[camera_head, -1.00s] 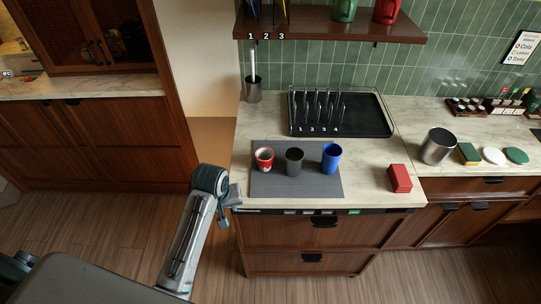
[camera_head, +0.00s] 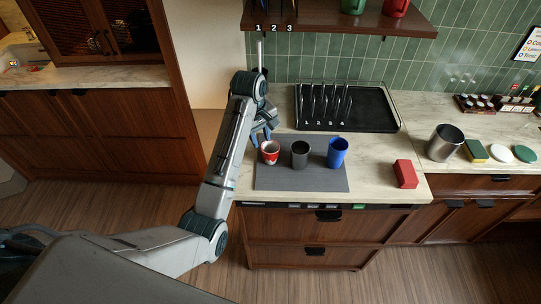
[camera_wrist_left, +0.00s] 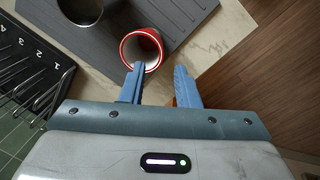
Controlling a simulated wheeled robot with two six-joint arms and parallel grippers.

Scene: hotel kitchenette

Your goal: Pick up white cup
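A red cup with white on its side and inside (camera_head: 270,152) stands upright at the left of a grey mat (camera_head: 300,181). No plain white cup shows. In the left wrist view the red-and-white cup (camera_wrist_left: 141,50) is just beyond the fingers, its white inside visible. My left gripper (camera_head: 261,137) is open and empty at the cup's back-left side. In the left wrist view one fingertip of this gripper (camera_wrist_left: 159,69) overlaps the cup's rim and the other is beside the cup; contact cannot be told. My right gripper is not in view.
A dark grey cup (camera_head: 300,154) and a blue cup (camera_head: 338,153) stand to the right on the mat. Behind is a black tray with a numbered rack (camera_head: 371,108). A red block (camera_head: 405,174) and a metal canister (camera_head: 444,143) stand further right. A shelf (camera_head: 345,22) overhangs the back.

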